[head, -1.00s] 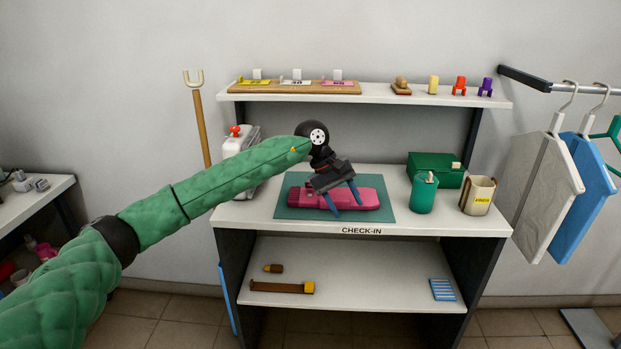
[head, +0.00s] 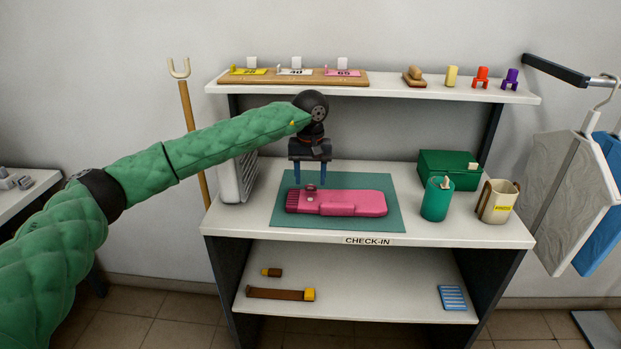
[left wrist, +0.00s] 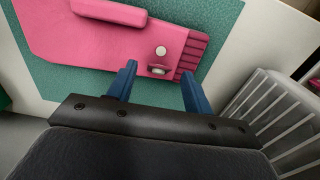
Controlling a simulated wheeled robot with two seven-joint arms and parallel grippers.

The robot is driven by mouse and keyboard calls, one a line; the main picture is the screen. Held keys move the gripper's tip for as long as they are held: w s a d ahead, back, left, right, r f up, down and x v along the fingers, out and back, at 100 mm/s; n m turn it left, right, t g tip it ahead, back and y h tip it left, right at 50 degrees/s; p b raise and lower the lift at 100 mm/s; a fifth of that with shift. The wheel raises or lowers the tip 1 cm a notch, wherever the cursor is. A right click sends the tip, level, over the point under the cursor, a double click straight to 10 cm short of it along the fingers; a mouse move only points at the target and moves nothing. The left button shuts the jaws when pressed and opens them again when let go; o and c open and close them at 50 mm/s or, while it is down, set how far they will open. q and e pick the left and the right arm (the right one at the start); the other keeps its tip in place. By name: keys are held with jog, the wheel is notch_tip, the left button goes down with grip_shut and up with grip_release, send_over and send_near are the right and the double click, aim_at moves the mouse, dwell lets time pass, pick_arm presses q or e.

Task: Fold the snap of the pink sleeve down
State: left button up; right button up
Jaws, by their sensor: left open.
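The pink sleeve (head: 338,202) lies flat on a teal mat (head: 385,222) on the check-in counter. The snap (head: 311,188) shows as a small raised piece near the sleeve's left end. In the left wrist view the sleeve (left wrist: 95,40) has a ribbed end, with a pale round stud (left wrist: 160,51) and the snap (left wrist: 158,70) close beside it. My left gripper (head: 310,183) is open and points down over the sleeve's left end. In the left wrist view its two blue fingers (left wrist: 158,85) are apart with nothing between them. My right gripper is not in view.
A grey slatted box (head: 238,178) stands left of the mat. A green cup (head: 437,198), a green box (head: 448,168) and a beige holder (head: 496,202) stand to the right. An upper shelf (head: 390,91) with tags runs behind the arm.

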pick_arm(q)
jog(key=shift+s+f, duration=0.2)
jog(key=shift+f, duration=0.4)
jog(key=shift+w+f, duration=0.1)
jog(key=shift+f, duration=0.2)
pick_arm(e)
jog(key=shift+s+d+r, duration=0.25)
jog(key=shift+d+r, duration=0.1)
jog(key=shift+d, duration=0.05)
